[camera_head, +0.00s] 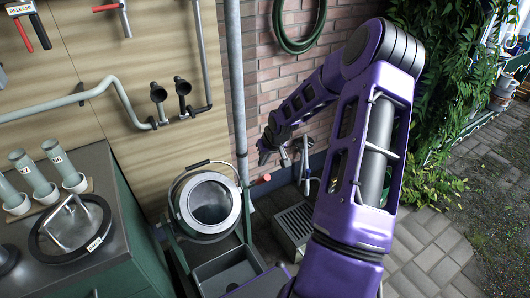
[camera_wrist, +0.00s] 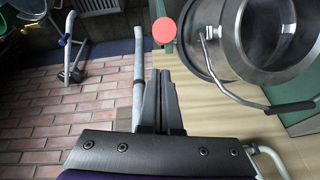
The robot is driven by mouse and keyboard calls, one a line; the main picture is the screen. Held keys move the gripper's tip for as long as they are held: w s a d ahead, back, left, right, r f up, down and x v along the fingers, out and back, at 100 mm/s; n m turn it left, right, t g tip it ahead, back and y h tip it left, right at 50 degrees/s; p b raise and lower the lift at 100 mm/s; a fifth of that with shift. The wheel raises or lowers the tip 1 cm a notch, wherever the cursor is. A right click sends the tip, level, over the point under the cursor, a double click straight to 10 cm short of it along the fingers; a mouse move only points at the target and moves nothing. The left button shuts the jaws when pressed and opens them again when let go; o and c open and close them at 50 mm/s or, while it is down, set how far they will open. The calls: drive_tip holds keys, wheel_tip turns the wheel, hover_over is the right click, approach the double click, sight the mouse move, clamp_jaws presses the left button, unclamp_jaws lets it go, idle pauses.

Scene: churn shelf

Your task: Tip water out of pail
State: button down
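The only pail-like thing I see is a round metal vessel (camera_head: 186,208) with a swing handle and black grip, mouth upward in a green stand. In the wrist view the vessel (camera_wrist: 232,45) is at the upper right, its black grip (camera_wrist: 290,107) below the rim. Its inside is grey; I cannot tell whether water is in it. My gripper (camera_head: 266,152) is to the right of the vessel, apart from it. In the wrist view my gripper (camera_wrist: 159,78) has its dark fingers together, with nothing seen between them.
A red round knob (camera_head: 264,178) is beside the stand, near my gripper. A grey basin (camera_head: 205,272) is below the vessel; a grated box (camera_head: 296,222) is to the right. A vertical pipe (camera_head: 236,90) rises behind. A counter (camera_head: 105,165) with a round lid (camera_head: 52,256) is left.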

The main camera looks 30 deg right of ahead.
drive_tip(key=shift+s+a+f, duration=0.1)
drive_tip(key=shift+s+f, duration=0.2)
drive_tip(key=shift+s, duration=0.25)
drive_tip(key=shift+s+a+f, duration=0.1)
drive_tip(key=shift+s+f, duration=0.2)
drive_tip(key=shift+s, duration=0.2)
